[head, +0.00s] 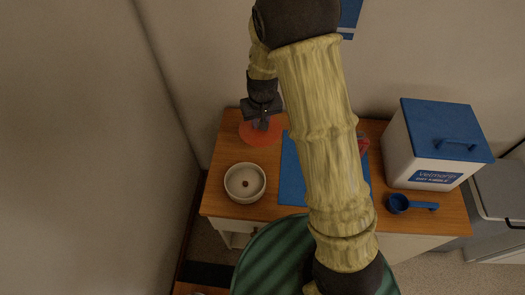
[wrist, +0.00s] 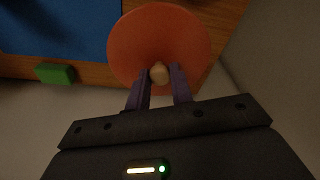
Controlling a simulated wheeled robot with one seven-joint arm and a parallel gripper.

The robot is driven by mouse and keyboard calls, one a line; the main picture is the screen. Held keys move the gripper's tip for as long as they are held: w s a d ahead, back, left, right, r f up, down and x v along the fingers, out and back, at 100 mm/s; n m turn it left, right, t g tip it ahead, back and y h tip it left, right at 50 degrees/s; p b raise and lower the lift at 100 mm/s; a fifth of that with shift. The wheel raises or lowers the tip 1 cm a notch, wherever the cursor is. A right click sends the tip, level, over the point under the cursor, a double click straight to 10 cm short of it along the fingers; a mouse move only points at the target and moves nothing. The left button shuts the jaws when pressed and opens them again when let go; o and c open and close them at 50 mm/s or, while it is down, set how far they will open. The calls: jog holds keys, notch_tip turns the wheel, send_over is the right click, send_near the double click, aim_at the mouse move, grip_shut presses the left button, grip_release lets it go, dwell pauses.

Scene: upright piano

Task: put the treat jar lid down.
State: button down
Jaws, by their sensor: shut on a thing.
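The treat jar lid is an orange-red disc with a small tan knob. In the head view the lid (head: 258,134) is at the back left corner of the wooden cabinet top, below my gripper (head: 262,117). In the wrist view the lid (wrist: 160,35) is right in front of my gripper (wrist: 160,82), whose dark fingers are shut on the knob. I cannot tell whether the lid touches the wood or hangs just above it. No jar can be made out in either view.
A white bowl (head: 245,182) with a small brown piece stands in front of the lid. A blue mat (head: 292,180) lies to the right, partly behind my arm. A blue scoop (head: 398,204) and a blue-lidded white bin (head: 435,150) stand right. A green block (wrist: 55,73) shows in the wrist view.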

notch_tip(320, 180, down, 6)
jog(key=shift+b, duration=0.3)
jog(key=shift+f, duration=0.15)
jog(key=shift+f, duration=1.8)
jog(key=shift+f+b, duration=0.35)
jog(key=shift+b, duration=0.05)
jog(key=shift+f, duration=0.3)
jog(key=c, duration=1.2)
grip_release()
jog(key=shift+c, duration=0.2)
jog(key=shift+r, duration=0.15)
